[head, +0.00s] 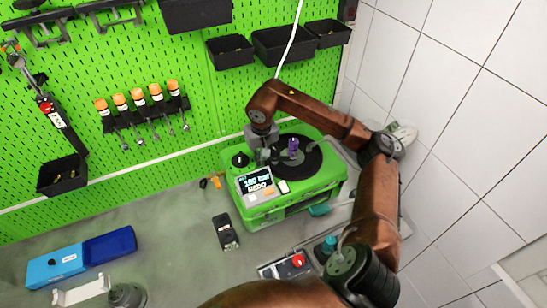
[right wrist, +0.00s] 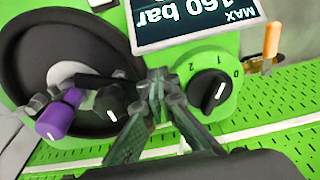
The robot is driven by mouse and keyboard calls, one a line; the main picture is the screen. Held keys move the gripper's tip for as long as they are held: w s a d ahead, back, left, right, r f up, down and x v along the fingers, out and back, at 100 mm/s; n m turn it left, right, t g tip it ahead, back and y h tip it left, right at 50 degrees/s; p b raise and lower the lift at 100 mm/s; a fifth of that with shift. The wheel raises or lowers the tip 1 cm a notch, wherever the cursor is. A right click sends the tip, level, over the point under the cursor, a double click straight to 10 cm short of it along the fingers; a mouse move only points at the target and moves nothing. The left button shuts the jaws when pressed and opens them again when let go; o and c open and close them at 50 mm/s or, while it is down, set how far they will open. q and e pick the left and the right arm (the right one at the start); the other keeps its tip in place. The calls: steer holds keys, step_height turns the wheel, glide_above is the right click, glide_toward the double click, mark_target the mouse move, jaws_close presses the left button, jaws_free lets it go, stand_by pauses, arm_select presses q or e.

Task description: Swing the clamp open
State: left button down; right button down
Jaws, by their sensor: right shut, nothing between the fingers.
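The green test bench machine (head: 305,196) stands on the worktop against the pegboard wall. A dark round plate (head: 308,160) lies on its top, with a purple-tipped part (head: 293,146) over it. In the right wrist view the purple tip (right wrist: 60,116) is at the left, beside a black clamp-like arm (right wrist: 98,88) lying across the round plate (right wrist: 25,60). My right gripper (head: 268,155) is over the machine, left of the purple tip. In the right wrist view its fingers (right wrist: 160,95) are shut and empty, close beside the black arm; contact cannot be told. My left gripper is not in view.
A display (right wrist: 195,18) reading 160 bar and a black dial (right wrist: 210,92) sit close to my right fingers. A dark handheld device (head: 225,232), a blue box (head: 82,258) and a red-button box (head: 290,266) are on the worktop.

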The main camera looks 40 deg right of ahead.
steer(key=shift+w, duration=0.15)
steer(key=shift+w+d, duration=0.55)
steer(key=shift+w, duration=0.35)
steer(key=shift+d, duration=0.1)
steer(key=shift+w+d, duration=0.7)
steer(key=shift+d, duration=0.2)
steer(key=shift+w+d+b, duration=0.1)
steer(key=shift+d+b, duration=0.1)
steer(key=shift+b, duration=0.1)
steer(key=shift+a+r, duration=0.1)
steer(key=shift+r, duration=0.1)
steer(key=shift+a+r+p, duration=0.25)
steer(key=shift+r+p, duration=0.1)
steer(key=shift+p, duration=0.1)
